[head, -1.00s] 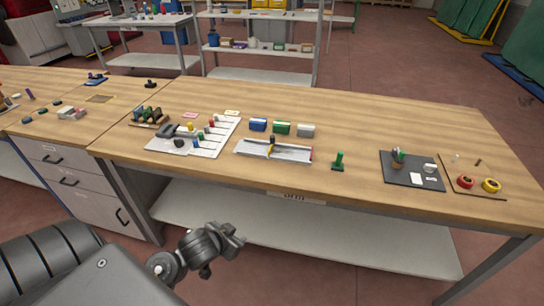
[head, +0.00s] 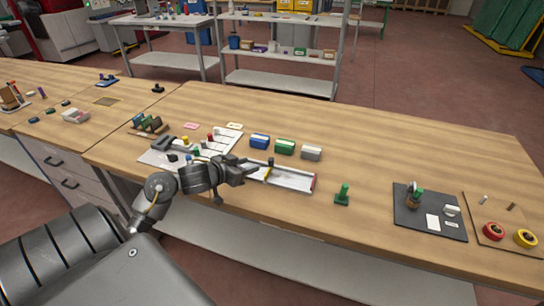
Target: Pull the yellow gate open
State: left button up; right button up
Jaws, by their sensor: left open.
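The yellow gate (head: 267,171) is a small upright yellow piece with a dark top. It stands across a long, pale metal tray (head: 293,179) on the wooden bench. My left gripper (head: 251,168) is open in the head view, over the left part of the tray and just left of the gate. It hides the tray's left end. I cannot tell whether its fingertips touch the gate. My right gripper is out of view.
Blue (head: 260,142), green (head: 284,147) and grey (head: 311,153) boxes stand behind the tray. A green stamp-like piece (head: 342,194) stands to the right. Bare bench lies beyond the boxes.

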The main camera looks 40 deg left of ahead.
aim_at(271, 159)
pick_arm(q)
jog(key=x, duration=0.7)
jog(key=d+b+x, duration=0.1)
jog(key=x, duration=0.3)
jog(key=shift+w+r, duration=0.1)
jog(key=shift+r, duration=0.05)
jog(key=shift+c, duration=0.4)
grip_shut()
